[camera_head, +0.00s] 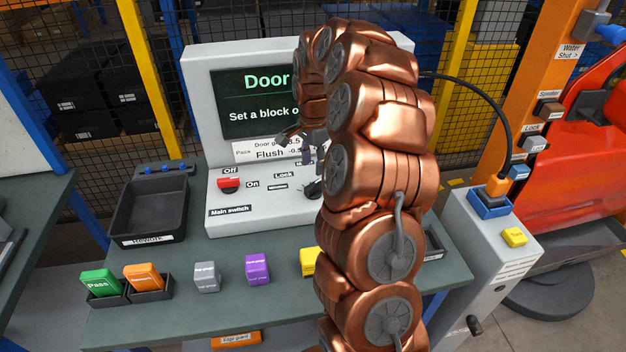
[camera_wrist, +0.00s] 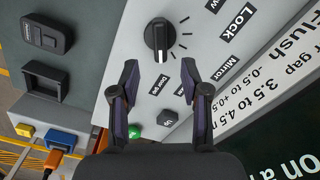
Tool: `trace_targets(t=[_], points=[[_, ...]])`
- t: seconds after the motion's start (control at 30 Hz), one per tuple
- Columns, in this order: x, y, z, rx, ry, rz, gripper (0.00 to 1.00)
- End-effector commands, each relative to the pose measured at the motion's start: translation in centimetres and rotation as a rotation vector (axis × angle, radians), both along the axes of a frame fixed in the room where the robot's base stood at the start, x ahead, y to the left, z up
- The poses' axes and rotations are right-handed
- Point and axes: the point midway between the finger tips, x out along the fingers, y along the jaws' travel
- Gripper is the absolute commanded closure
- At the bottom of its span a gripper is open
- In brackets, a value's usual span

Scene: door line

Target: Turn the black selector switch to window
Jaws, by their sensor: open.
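The black selector switch (camera_wrist: 158,38) is a round knob with a raised grip and a white pointer line, on a light grey panel. In the wrist view its pointer runs roughly down the picture, toward my gripper. Tick marks fan out on its right side, with labels reading Lock (camera_wrist: 235,22) and Mirror (camera_wrist: 215,68); a label cut off at the top edge ends in "ow". In the head view the switch (camera_head: 313,189) shows partly behind my arm. My gripper (camera_wrist: 160,78) is open and empty, its two fingertips just below the knob in the picture, apart from it.
A red main switch (camera_head: 229,184) sits left on the console (camera_head: 262,212), below a screen (camera_head: 250,100). A green button (camera_wrist: 134,131) and a black button (camera_wrist: 168,118) lie near my fingers. Coloured blocks and a black tray (camera_head: 150,210) stand on the bench.

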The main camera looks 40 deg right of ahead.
Motion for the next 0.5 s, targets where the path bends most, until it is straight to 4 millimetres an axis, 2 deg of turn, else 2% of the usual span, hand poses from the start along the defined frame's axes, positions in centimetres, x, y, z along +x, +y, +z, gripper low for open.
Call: trace_targets(t=[0.5], points=[[0.0, 0.0, -6.3, 0.001, 0.000, 0.002, 0.54]])
